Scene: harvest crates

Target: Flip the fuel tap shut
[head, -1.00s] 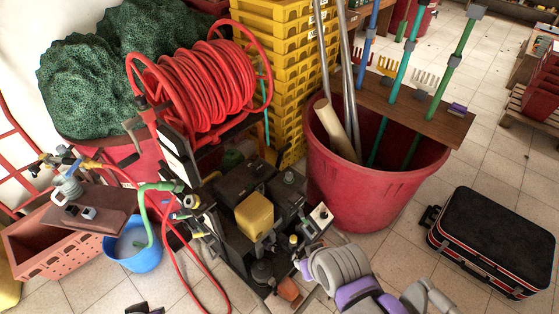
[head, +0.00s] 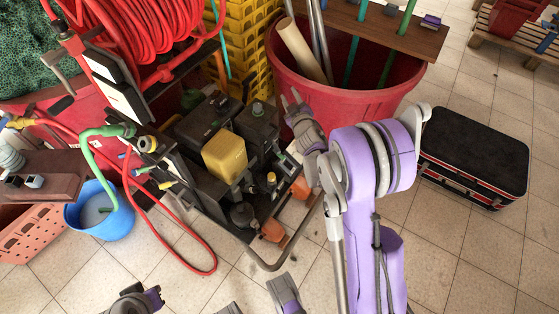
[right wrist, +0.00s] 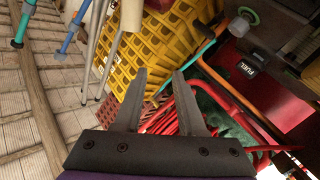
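The dark pump machine (head: 195,127) with a yellow block (head: 225,155) stands left of my right gripper (head: 291,99) in the head view. The right gripper is raised between the machine and the red tub. In the right wrist view its two fingers (right wrist: 160,74) are spread with nothing held between them. That view shows a white-lettered FUEL label (right wrist: 247,69) on a dark red panel, right of the fingers and apart from them. I cannot pick out the fuel tap's lever or its position. A purple and grey part of mine, likely the left gripper (head: 137,299), shows at the bottom edge; its fingers are unclear.
A red hose reel (head: 130,40) stands behind the machine. The red tub (head: 365,90) holds poles. Yellow crates (head: 248,50) are stacked behind. A blue bucket (head: 98,210) is at left, a black case (head: 475,150) at right. A red hose loops over the floor.

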